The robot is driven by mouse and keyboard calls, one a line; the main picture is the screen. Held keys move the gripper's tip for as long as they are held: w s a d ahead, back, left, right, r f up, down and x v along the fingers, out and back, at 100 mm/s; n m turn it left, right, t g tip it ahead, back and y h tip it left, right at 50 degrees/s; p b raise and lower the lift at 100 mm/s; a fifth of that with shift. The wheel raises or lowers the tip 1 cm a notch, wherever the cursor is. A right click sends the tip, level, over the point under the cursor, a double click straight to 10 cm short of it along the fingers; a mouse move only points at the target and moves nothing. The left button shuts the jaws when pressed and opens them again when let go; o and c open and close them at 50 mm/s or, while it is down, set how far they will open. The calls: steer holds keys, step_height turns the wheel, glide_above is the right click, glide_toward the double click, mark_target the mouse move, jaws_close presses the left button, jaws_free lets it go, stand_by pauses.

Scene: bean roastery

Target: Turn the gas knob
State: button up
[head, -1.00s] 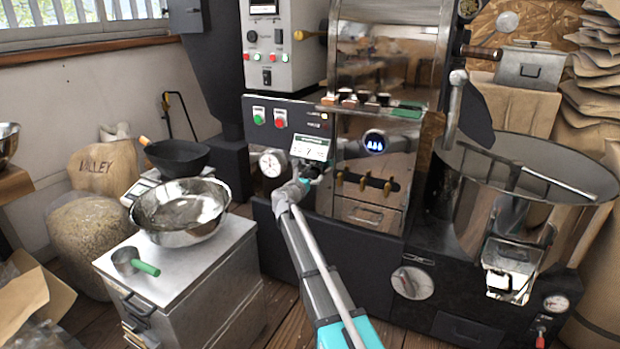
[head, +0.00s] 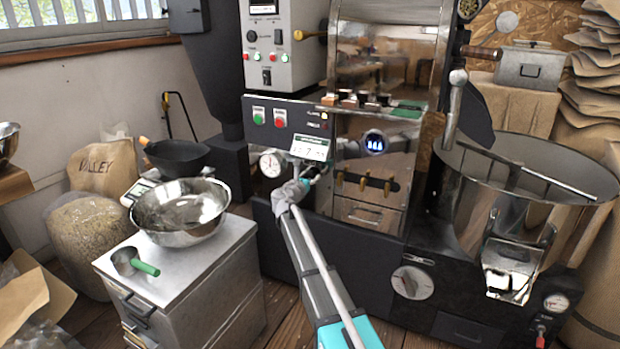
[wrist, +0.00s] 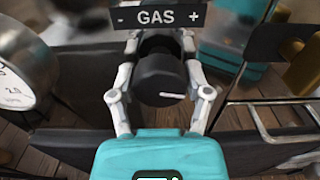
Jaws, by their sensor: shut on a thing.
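The gas knob (wrist: 160,78) is a black cylinder with a short white mark on its face, seen in the wrist view. The mark lies nearly level, pointing to the right. A dark sign (wrist: 157,16) reading "- GAS +" is just above it. My gripper (wrist: 160,60) is shut on the knob, one finger against each side. In the head view my gripper (head: 309,175) is at the roaster's front panel, below a small white display (head: 310,147). The knob is hidden there behind my gripper and wrist.
A round gauge (wrist: 18,80) stands close left of my gripper in the wrist view. A wire-like metal frame (wrist: 262,110) is close on the right. A steel bowl (head: 181,207) and a green-handled scoop (head: 135,262) sit on a metal cabinet at left.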

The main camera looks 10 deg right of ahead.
steer(key=m, duration=0.5)
steer(key=shift+w, duration=0.1)
steer(key=m, duration=0.4)
steer(key=shift+m, duration=0.4)
steer(key=m, duration=0.9)
steer(key=shift+m, duration=0.3)
steer(key=o, duration=1.2)
steer(key=shift+c, duration=0.2)
steer(key=v, duration=1.2)
